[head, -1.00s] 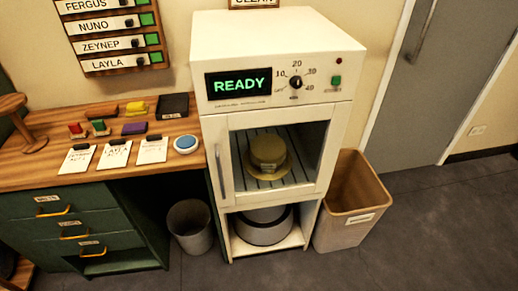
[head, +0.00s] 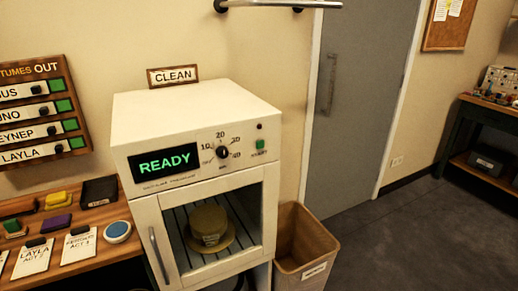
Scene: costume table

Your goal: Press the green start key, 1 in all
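The green start key (head: 260,144) is a small green square at the right of the control panel on the white cabinet (head: 195,105). The display (head: 164,163) left of it reads READY in green. A black dial (head: 222,152) sits between them, with numbers around it. Behind the glass of the shut door, an olive hat (head: 209,227) with a small tag rests on a wire rack. Neither of my grippers shows in the head view.
A wooden table (head: 70,270) with cards, coloured blocks and a blue round item (head: 118,231) stands to the left. A tan bin (head: 303,246) stands right of the cabinet. A rail (head: 285,4) hangs above. The floor (head: 420,230) at right is clear.

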